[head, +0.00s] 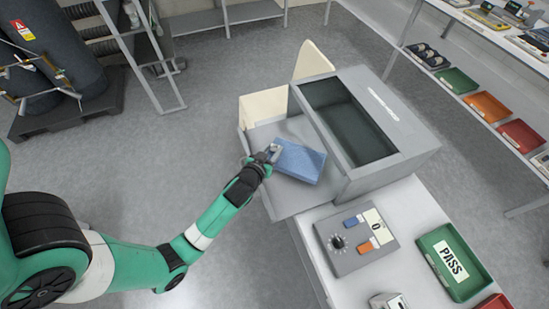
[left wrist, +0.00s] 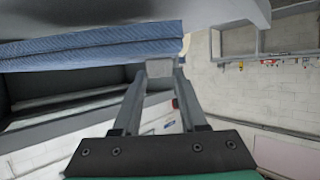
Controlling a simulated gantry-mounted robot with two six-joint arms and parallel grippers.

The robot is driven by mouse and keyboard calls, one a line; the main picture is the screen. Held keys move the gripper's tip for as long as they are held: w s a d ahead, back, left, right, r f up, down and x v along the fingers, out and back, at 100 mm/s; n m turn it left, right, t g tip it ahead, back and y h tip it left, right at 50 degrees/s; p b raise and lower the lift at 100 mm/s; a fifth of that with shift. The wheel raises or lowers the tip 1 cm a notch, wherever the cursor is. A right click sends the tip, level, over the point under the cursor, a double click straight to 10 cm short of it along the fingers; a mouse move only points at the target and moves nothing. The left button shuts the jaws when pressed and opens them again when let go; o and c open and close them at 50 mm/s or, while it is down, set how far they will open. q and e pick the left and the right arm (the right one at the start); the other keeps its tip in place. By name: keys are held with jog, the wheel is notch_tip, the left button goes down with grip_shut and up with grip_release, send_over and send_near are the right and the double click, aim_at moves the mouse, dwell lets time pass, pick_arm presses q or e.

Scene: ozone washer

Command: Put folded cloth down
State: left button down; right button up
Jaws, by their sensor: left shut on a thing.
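The folded cloth (head: 301,161) is a flat blue block in the head view. My left gripper (head: 273,152) is shut on its left edge. The cloth is at the open left side of the grey washer box (head: 405,125), over a grey ledge (head: 285,203). I cannot tell whether it touches the ledge. In the left wrist view the layered blue cloth (left wrist: 90,46) spans the upper left, and the fingertips (left wrist: 160,68) meet at its right end. My right gripper is not in view.
The washer has a dark window (head: 348,120) and cream panels (head: 263,107) behind the ledge. A control box (head: 355,240) with a knob and a green PASS tray (head: 452,262) are on the table at lower right. Open floor lies left of the washer.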

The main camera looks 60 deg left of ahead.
pick_arm(q)
jog(key=shift+w+a+f, duration=0.2)
jog(key=shift+w+f, duration=0.05)
jog(key=shift+w, duration=0.1)
jog(key=shift+a+f, duration=0.1)
jog(key=shift+f, duration=0.15)
notch_tip(320, 180, down, 3)
jog(key=shift+w+f+b, duration=0.15)
jog(key=shift+f+b, duration=0.05)
jog(key=shift+b, duration=0.75)
jog(key=shift+r, duration=0.15)
jog(key=shift+c, duration=2.2)
grip_release()
jog(key=shift+f, duration=0.2)
